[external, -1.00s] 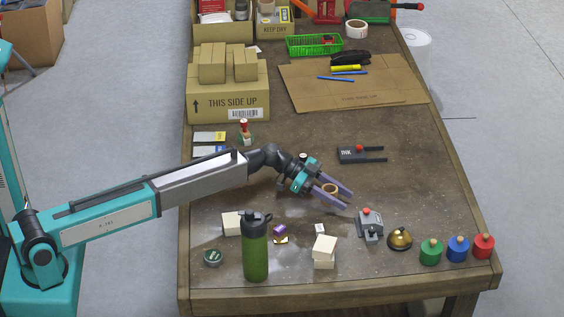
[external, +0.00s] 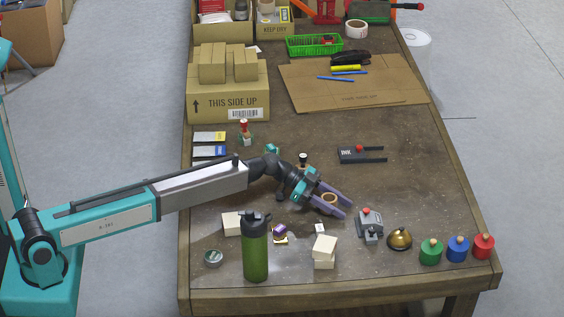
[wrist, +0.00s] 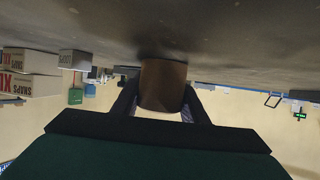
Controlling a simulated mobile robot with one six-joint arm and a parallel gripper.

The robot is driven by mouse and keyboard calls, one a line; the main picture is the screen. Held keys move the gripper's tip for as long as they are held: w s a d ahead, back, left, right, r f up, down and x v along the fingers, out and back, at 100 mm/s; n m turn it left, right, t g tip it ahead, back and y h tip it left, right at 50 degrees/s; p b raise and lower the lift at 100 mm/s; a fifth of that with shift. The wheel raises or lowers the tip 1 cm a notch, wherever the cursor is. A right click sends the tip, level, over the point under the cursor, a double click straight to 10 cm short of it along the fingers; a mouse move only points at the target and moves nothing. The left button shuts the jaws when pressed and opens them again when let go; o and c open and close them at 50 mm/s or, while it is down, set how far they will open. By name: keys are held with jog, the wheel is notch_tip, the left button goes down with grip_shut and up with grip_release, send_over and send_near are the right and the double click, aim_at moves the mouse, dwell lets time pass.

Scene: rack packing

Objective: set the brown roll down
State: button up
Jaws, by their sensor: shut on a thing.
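The brown roll (external: 329,199) is a small tan-brown ring between the two purple-grey fingers of my gripper (external: 335,203), above the middle-right of the workbench (external: 400,190). My gripper is shut on it. In the wrist view the roll (wrist: 163,85) stands out between the dark fingers, with its far end close to the bench surface, which shows along the top of that picture. I cannot tell whether it touches the bench.
A grey device with a red knob (external: 369,225) and a brass bell (external: 399,238) stand just right of my gripper. White blocks (external: 324,250), a green bottle (external: 255,250) and a small white cube (external: 320,229) are in front. Bench to the right of the black ink holder (external: 360,154) is clear.

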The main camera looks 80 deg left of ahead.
jog(key=shift+f, duration=0.1)
jog(key=o, duration=1)
jog(key=shift+o, duration=0.2)
jog(key=shift+r+p, duration=0.3)
jog(key=shift+p, duration=0.05)
jog(key=b+v, duration=0.2)
jog(key=v, duration=1)
jog(key=shift+f, duration=0.15)
